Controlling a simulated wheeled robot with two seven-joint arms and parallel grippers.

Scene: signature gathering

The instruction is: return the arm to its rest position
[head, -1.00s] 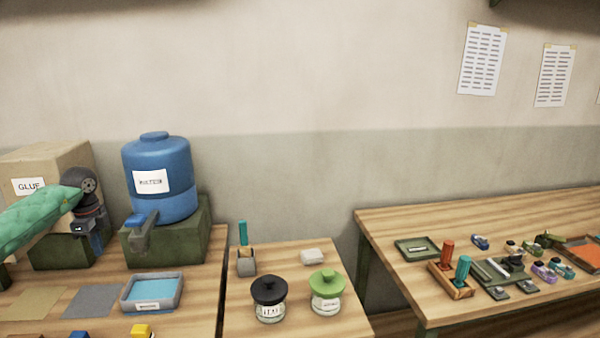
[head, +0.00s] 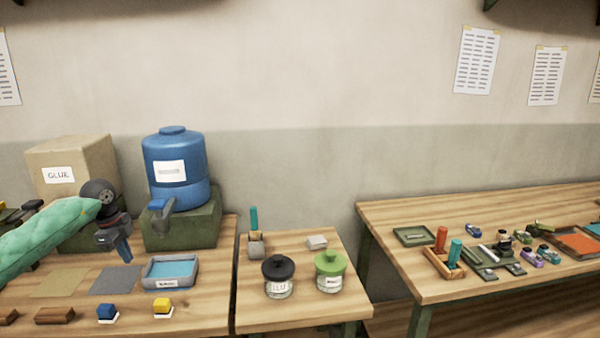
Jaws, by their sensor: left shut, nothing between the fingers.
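My left arm comes in from the left in a green padded sleeve. My left gripper (head: 122,246) is shut and empty, with its fingers pointing down. It hangs above the back of the left table, in front of the GLUE box and left of the blue water container's green stand, and appears clear of the tabletop. My right arm and right gripper are not in view.
The GLUE box (head: 76,170) and blue container (head: 176,168) with a tap stand behind the gripper. A water tray (head: 170,284), sanding sheets (head: 115,279) and small blocks (head: 107,313) lie in front. Two lidded jars (head: 278,278) stand on the middle table (head: 300,311).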

